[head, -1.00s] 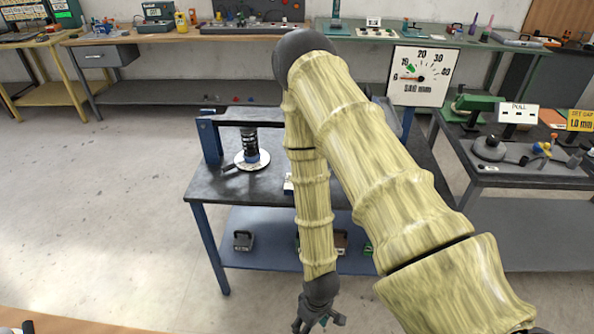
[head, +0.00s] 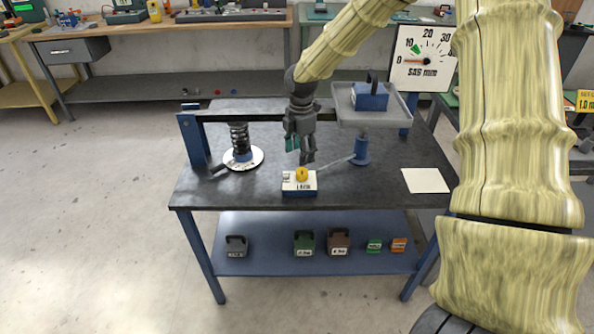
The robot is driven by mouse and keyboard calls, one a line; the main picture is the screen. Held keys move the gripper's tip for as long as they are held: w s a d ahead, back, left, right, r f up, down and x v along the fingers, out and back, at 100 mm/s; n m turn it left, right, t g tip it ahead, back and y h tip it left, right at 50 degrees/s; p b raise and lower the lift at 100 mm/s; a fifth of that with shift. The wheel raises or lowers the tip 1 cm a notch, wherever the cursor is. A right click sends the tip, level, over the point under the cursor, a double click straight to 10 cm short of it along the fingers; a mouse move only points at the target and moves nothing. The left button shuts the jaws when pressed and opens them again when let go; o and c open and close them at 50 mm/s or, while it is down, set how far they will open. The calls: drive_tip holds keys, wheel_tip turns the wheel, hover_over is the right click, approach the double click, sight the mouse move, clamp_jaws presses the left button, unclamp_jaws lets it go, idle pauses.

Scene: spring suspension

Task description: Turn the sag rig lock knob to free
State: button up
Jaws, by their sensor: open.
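The lock knob (head: 302,174) is a small yellow knob on top of a white and blue box labelled "LOCK" (head: 299,188), near the front middle of the rig table. My gripper (head: 300,158) points down just above and behind the knob, open and apparently empty. I cannot tell whether its fingers touch the knob. The sag rig's dark beam (head: 262,115) runs behind my gripper. A black spring (head: 239,138) stands on a round white plate at the left. The sag dial (head: 424,58) stands at the back right, its needle pointing left.
A grey tray (head: 356,119) holding a blue weight (head: 370,96) sits on a blue post right of my gripper. A pale sheet (head: 426,181) lies at the table's right. Several weights, including a green one (head: 304,243), stand on the lower shelf. The front left tabletop is clear.

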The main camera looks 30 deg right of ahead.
sight(302, 171)
drive_tip(key=shift+w+d+r, duration=0.25)
drive_tip(key=shift+d+r, duration=0.2)
drive_tip(key=shift+d, duration=0.1)
wheel_tip(302, 171, down, 10)
drive_tip(key=shift+f+p, duration=0.25)
drive_tip(key=shift+p, duration=0.6)
drive_tip(key=shift+c, duration=0.3)
drive_tip(key=c, duration=1)
